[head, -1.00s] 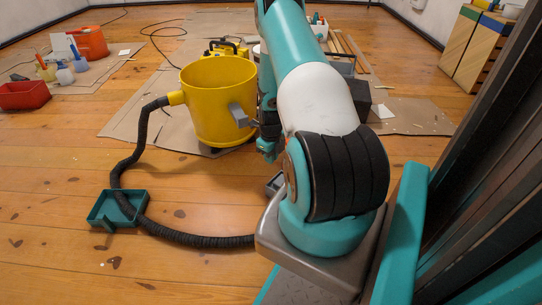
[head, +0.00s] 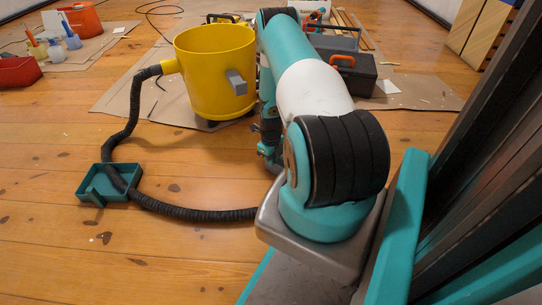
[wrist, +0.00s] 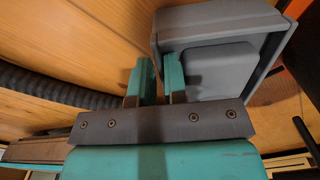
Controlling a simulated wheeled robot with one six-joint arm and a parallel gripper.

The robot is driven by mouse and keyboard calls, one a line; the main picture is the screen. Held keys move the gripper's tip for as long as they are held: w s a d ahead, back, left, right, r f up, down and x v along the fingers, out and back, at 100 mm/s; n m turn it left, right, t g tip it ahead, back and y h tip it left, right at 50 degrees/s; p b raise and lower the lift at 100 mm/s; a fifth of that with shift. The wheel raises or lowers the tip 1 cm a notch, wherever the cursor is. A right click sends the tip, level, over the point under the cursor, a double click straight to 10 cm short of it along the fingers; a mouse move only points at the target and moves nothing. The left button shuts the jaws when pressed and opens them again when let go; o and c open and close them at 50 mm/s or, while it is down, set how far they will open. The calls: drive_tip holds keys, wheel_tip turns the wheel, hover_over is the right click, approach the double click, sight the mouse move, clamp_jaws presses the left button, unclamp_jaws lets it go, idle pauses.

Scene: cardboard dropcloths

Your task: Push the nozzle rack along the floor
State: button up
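A grey, shallow, tray-like piece with a raised block (wrist: 215,70) lies on the wood floor in the wrist view, just beyond my fingers. It may be the nozzle rack; I cannot tell for sure. My gripper (wrist: 158,85) has two teal fingers with a narrow empty gap between them. The right finger overlaps the grey piece's near left edge; whether they touch is unclear. In the head view my arm hides the grey piece and the fingertips. A small teal tray (head: 92,198) lies on the floor at left with the black hose across it.
The black hose (head: 185,212) runs from the yellow drum (head: 212,92) over the floor towards my arm. A dark toolbox (head: 345,76) stands on cardboard (head: 130,97) behind the arm. Bare wood floor is free at the lower left.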

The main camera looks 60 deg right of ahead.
drive_tip(key=shift+f, duration=0.2)
clamp_jaws()
idle(1.3)
